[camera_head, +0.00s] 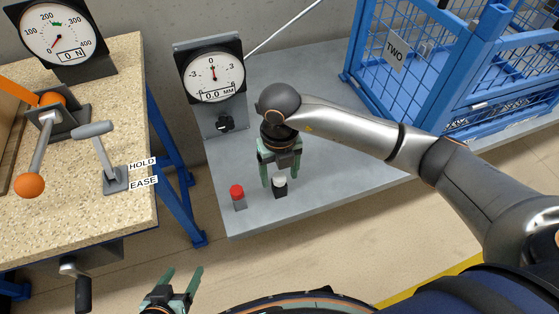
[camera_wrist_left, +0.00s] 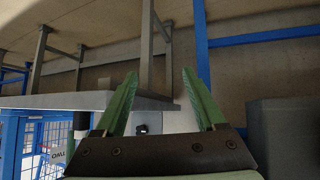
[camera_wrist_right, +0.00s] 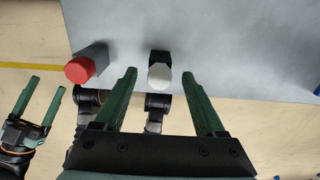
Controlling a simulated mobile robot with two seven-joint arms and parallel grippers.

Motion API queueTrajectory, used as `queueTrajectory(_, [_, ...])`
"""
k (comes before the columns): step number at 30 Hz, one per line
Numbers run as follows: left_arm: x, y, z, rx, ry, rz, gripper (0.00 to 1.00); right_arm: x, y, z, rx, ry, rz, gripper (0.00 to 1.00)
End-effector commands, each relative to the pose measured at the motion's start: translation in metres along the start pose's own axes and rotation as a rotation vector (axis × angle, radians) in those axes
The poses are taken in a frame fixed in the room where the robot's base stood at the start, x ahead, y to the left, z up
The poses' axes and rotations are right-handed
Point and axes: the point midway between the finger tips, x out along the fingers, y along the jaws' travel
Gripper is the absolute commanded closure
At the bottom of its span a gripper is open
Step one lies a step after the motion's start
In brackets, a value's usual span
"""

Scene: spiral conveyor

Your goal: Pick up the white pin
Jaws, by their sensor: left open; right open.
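The white pin (camera_head: 279,180) stands in a dark block on the grey platform. It also shows in the right wrist view (camera_wrist_right: 159,75), between and beyond the fingertips. My right gripper (camera_head: 277,178) is above and around the near side of it, pointing down, open and empty; whether a finger touches the pin cannot be told. In the right wrist view my right gripper's green fingers (camera_wrist_right: 158,85) are spread on both sides. My left gripper (camera_head: 184,275) is open and empty at the bottom of the head view, away from the platform; its fingers show in the left wrist view (camera_wrist_left: 162,85).
A red pin (camera_head: 237,191) in a grey block stands left of the white pin. A dial gauge (camera_head: 212,75) stands behind on the platform (camera_head: 330,190). A blue cage (camera_head: 405,70) is at the right. A speckled bench (camera_head: 85,200) with levers is at the left.

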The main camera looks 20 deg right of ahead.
Motion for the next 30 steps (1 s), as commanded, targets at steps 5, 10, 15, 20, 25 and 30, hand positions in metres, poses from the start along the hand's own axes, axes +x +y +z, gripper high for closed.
queueTrajectory(5, [0.001,-0.005,-0.019,0.023,0.076,-0.011,0.28,0.029,0.000,-0.001,-0.001,0.002,0.000,0.28])
queueTrajectory(10, [-0.001,-0.007,-0.036,0.039,0.139,-0.018,0.28,0.041,0.001,0.000,-0.001,0.001,0.001,0.28])
queueTrajectory(15, [-0.002,-0.008,-0.042,0.044,0.158,-0.020,0.28,0.044,0.001,0.000,-0.002,0.000,0.001,0.28])
queueTrajectory(20, [-0.002,-0.008,-0.042,0.044,0.159,-0.020,0.28,0.043,0.001,0.000,-0.002,0.000,0.001,0.28])
queueTrajectory(25, [-0.002,-0.008,-0.042,0.044,0.159,-0.020,0.28,0.043,0.001,0.000,-0.002,0.000,0.001,0.43])
queueTrajectory(30, [-0.002,-0.008,-0.042,0.044,0.158,-0.020,0.28,0.043,0.001,0.000,-0.002,0.000,0.002,0.62])
